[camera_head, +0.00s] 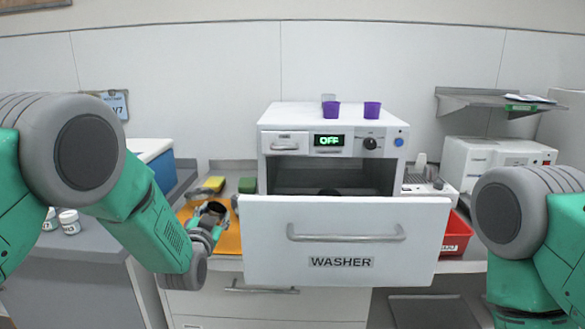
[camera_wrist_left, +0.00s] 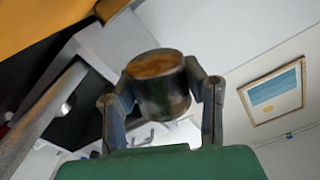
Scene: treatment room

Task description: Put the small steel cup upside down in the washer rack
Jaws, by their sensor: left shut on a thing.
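My left gripper (camera_head: 208,222) is shut on the small steel cup (camera_head: 213,211), above the orange mat and left of the washer front. In the left wrist view the cup (camera_wrist_left: 158,88) sits between both fingers, with a brownish round end facing the camera; I cannot tell whether that is its mouth or base. The washer (camera_head: 332,118) is white, its display reads OFF, and its front panel (camera_head: 345,240) marked WASHER is pulled out. The rack is not clearly visible behind the panel; the interior looks dark. My right arm shows at the right edge, its gripper out of view.
Two purple cups (camera_head: 372,109) stand on the washer. An orange mat (camera_head: 229,242), a yellow sponge (camera_head: 213,184) and a green block (camera_head: 248,185) lie left of it. A red bin (camera_head: 457,236) is at right. White jars (camera_head: 69,222) stand on the left counter.

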